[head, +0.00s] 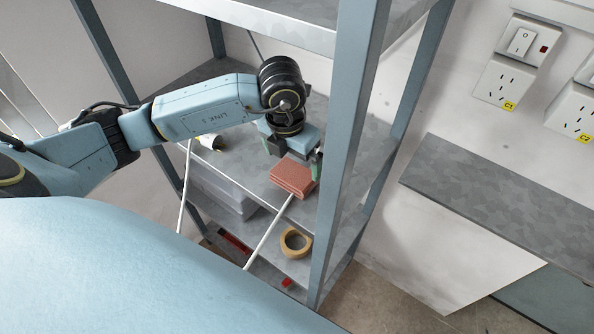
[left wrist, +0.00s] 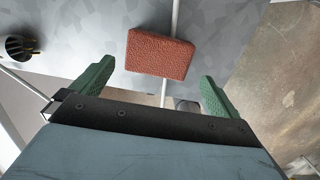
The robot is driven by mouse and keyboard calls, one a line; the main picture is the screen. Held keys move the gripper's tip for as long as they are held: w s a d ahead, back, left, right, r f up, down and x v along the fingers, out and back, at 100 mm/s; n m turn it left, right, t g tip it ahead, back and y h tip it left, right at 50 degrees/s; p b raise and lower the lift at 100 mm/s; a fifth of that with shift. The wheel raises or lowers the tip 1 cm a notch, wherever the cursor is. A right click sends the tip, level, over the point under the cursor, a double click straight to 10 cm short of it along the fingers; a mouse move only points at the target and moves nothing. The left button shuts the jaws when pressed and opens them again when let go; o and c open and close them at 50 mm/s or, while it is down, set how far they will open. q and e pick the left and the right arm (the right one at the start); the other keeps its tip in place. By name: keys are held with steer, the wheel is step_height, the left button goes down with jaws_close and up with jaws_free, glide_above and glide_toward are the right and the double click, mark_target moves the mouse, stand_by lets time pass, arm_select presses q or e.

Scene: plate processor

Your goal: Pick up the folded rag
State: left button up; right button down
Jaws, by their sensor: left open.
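The folded rag (head: 292,178) is a reddish-brown, textured square pad lying on a grey metal shelf (head: 240,165) near its front edge. In the left wrist view the rag (left wrist: 160,54) lies ahead of the fingertips, roughly centred between them. My left gripper (head: 296,165) reaches in between the shelf posts and is just over the rag's far side in the head view. Its green fingers (left wrist: 154,82) are spread wide with nothing between them. Whether a finger touches the rag cannot be told. My right gripper is not in view.
A blue-grey shelf post (head: 345,150) stands close right of the rag. A white cable (head: 270,232) passes by the shelf edge under it. A dark-and-white cylindrical item (head: 210,142) lies left on the same shelf. A tape roll (head: 296,242) sits on a lower shelf.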

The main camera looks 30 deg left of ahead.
mark_target(294, 173)
arm_select(q)
step_height(294, 173, down, 2)
steer(key=shift+s+a+f+p, duration=0.1)
steer(key=shift+f+p, duration=0.1)
steer(key=shift+p, duration=0.2)
steer(key=f, duration=0.2)
steer(key=shift+w+f, duration=0.3)
steer(key=shift+w, duration=0.05)
steer(key=c, duration=0.7)
steer(key=shift+r, duration=0.3)
step_height(294, 173, up, 10)
steer(key=shift+f+b, duration=0.25)
steer(key=shift+b, duration=0.25)
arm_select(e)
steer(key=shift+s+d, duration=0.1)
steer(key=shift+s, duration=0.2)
